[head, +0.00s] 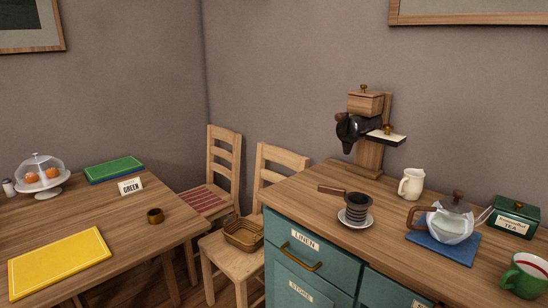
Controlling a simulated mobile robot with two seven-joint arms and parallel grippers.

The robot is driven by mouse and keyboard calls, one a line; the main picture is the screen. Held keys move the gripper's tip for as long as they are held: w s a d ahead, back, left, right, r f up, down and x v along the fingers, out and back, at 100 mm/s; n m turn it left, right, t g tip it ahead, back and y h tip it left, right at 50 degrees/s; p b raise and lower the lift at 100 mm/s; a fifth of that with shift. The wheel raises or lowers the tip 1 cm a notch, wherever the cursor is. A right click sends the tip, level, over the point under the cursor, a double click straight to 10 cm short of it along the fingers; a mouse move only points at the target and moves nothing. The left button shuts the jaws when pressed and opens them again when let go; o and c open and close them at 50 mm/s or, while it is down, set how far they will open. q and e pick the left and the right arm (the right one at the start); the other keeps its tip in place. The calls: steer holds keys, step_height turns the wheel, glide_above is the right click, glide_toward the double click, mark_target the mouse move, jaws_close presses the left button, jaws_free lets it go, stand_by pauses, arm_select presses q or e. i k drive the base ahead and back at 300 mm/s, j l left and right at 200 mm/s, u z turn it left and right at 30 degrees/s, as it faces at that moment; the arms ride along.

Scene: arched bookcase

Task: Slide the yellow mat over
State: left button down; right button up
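The yellow mat (60,262) is a flat rectangle with a pale border. It lies on the wooden table (140,225) at the left of the head view, near the table's front edge. Nothing rests on it. Neither of my grippers shows in the head view.
A teal cabinet (312,262) at right bears a grinder, pots and mugs.

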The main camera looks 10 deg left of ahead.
mark_target(30, 273)
steer(key=u, duration=1.8)
